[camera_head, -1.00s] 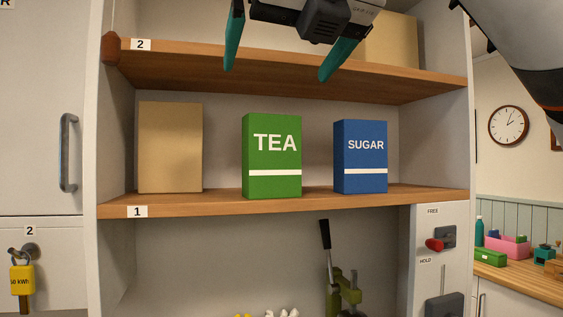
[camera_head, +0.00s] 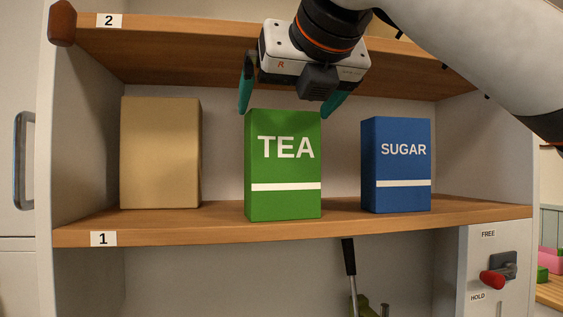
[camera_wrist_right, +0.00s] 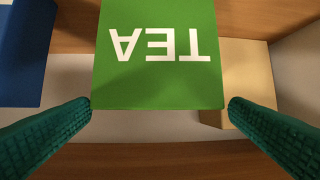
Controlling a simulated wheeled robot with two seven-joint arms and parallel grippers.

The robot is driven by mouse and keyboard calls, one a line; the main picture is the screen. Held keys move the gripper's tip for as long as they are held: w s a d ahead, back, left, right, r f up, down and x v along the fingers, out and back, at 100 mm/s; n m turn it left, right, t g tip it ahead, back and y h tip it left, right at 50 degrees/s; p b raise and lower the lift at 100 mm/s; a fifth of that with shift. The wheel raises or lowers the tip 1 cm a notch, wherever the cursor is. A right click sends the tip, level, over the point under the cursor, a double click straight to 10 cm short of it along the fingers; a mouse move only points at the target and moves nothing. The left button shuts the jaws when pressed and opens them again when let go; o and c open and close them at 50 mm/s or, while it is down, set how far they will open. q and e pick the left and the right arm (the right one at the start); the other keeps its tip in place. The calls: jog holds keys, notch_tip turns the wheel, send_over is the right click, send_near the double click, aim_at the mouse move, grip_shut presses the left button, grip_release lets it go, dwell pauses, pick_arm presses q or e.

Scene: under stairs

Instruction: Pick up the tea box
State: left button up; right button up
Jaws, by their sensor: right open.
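The tea box (camera_head: 283,170), green with white TEA lettering and a white stripe, stands upright on the lower shelf between a plain tan box and the blue sugar box. My right gripper (camera_head: 291,112) is open, its teal fingers at the height of the box's top, one toward each side. Whether the fingers touch the box cannot be told. My left gripper is not in view.
The tan box (camera_head: 160,153) stands left and the blue sugar box (camera_head: 397,165) right on the same shelf (camera_head: 200,226). Free shelf room lies on both sides of the tea box.

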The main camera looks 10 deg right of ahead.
jog(key=shift+p+x, duration=0.65)
jog(key=shift+x, duration=1.9)
jog(key=shift+s+d+r, duration=0.1)
jog(key=c, duration=1.3)
